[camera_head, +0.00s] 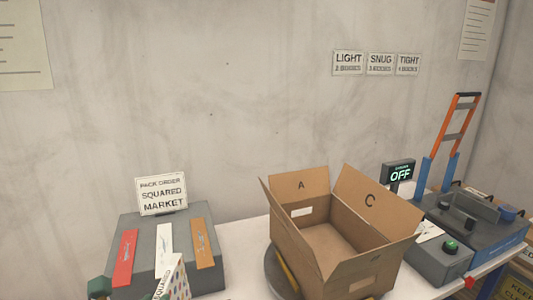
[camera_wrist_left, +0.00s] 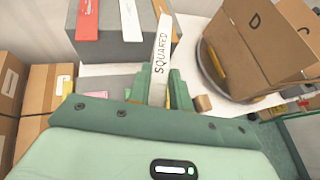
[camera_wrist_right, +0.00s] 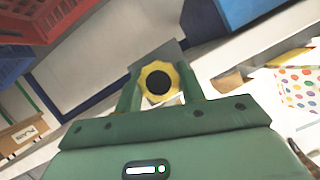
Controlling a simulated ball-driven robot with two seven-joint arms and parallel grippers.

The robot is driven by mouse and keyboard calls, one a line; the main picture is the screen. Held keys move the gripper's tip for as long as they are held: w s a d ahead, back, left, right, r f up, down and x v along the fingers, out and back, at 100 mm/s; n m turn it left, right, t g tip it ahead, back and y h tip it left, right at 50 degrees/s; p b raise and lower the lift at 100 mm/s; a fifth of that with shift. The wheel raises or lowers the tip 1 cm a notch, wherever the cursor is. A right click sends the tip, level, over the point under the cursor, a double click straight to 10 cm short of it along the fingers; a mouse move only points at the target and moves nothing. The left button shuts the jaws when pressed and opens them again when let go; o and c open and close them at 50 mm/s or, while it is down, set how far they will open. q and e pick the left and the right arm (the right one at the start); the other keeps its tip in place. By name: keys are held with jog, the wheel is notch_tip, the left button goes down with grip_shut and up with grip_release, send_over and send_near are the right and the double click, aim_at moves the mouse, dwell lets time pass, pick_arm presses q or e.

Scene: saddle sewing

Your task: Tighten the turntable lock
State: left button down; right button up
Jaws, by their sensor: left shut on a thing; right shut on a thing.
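A round grey turntable (camera_head: 276,268) carries an open cardboard box (camera_head: 340,262); both also show in the left wrist view, the turntable's rim (camera_wrist_left: 208,68) under the box (camera_wrist_left: 240,60). In the right wrist view my right gripper (camera_wrist_right: 158,88) is shut on a yellow lobed knob (camera_wrist_right: 146,72) with a black centre; I cannot tell from this view alone that it is the turntable lock. My left gripper (camera_wrist_left: 160,92) is shut on a thin white-edged item marked SQUARED (camera_wrist_left: 160,50). In the head view this item (camera_head: 178,282) has a dotted face. My right gripper is outside the head view.
A grey block (camera_head: 150,245) with red, white and orange strips stands left of the box. A grey unit with a green button (camera_head: 451,246) and a sign reading OFF (camera_head: 400,174) stand right of it. Red crates (camera_wrist_right: 50,20) show in the right wrist view.

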pick_arm(q)
jog(key=shift+f+b, duration=0.4)
pick_arm(e)
jog(key=shift+d+f+m+y, duration=0.1)
jog(key=shift+f+m+y, duration=0.05)
jog(key=shift+m+y, duration=0.2)
pick_arm(q)
jog(key=shift+w+f+b, duration=0.1)
jog(key=shift+f+b, duration=0.55)
jog(key=shift+f, duration=0.15)
pick_arm(e)
jog(key=shift+m+y, duration=0.45)
jog(key=shift+m, duration=0.4)
pick_arm(q)
jog(key=shift+f, duration=0.1)
jog(key=shift+w+f+b, duration=0.15)
jog(key=shift+f+b, duration=1.05)
jog(key=shift+f, duration=0.3)
pick_arm(e)
jog(key=shift+m+y, duration=0.6)
jog(key=shift+m, duration=0.3)
pick_arm(q)
jog(key=shift+f+b, duration=0.35)
jog(key=shift+f, duration=0.05)
pick_arm(e)
jog(key=shift+m, duration=0.3)
pick_arm(q)
jog(key=shift+f, duration=0.1)
